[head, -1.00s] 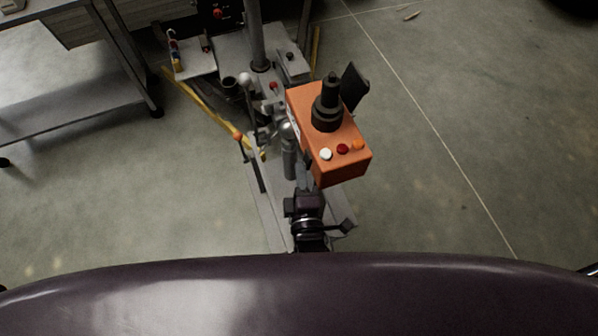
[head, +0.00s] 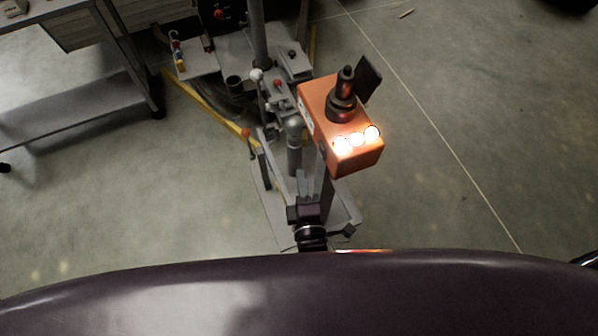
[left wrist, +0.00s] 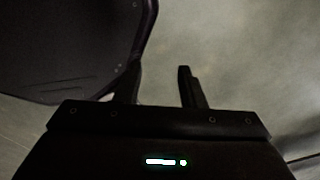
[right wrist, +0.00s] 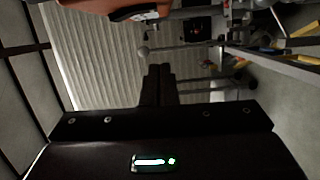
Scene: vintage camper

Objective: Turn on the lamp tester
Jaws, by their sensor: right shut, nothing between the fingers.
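The lamp tester (head: 318,99) is an orange box with a dark round fitting on top and three lamps (head: 357,139) along its near edge. All three lamps glow brightly. My right gripper (head: 307,180) is just below and left of the box in the head view. In the right wrist view its two fingers (right wrist: 160,84) are together and empty, with part of the orange box (right wrist: 108,8) at the top. Any switch on the box is not clear. My left gripper (left wrist: 163,82) shows only in the left wrist view, with its fingers apart and nothing between them.
A grey machine with a column (head: 258,35), levers and a tray stands behind the box. A metal table (head: 75,100) is at the left. Yellow bars (head: 205,108) lie near the machine base. The concrete floor (head: 480,110) at the right is mostly clear.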

